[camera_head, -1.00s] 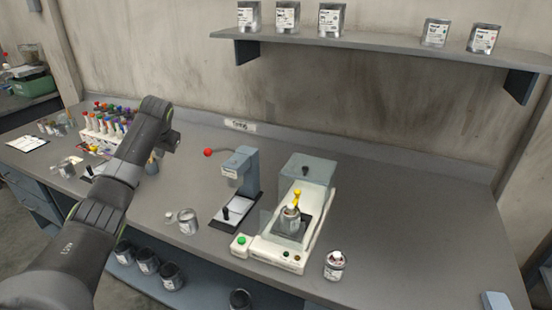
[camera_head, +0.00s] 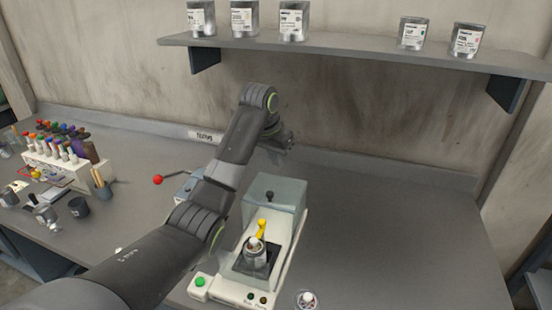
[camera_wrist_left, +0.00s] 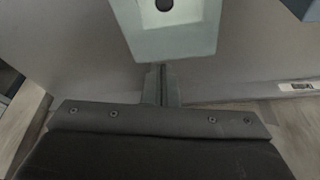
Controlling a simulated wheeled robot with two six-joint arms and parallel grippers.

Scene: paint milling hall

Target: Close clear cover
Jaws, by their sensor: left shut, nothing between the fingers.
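The clear cover (camera_head: 287,193), a see-through grey-green box with a dark knob (camera_head: 269,195), stands over the back part of the white machine (camera_head: 232,291). A metal can (camera_head: 255,250) with a yellow piece (camera_head: 262,228) sits on the machine's dark plate, in front of most of the cover. My left gripper (camera_head: 287,142) is behind and above the cover, apart from it. In the left wrist view the left gripper (camera_wrist_left: 161,85) is shut and empty, with a pale grey-green surface, apparently the cover (camera_wrist_left: 172,38), just beyond its fingertips. My right gripper is out of view.
A lever with a red ball (camera_head: 158,180) stands left of the machine, its stand largely hidden by my left arm. A small can (camera_head: 306,300) is at the front right. Bare table lies to the right. A shelf (camera_head: 350,57) of paint cans hangs above.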

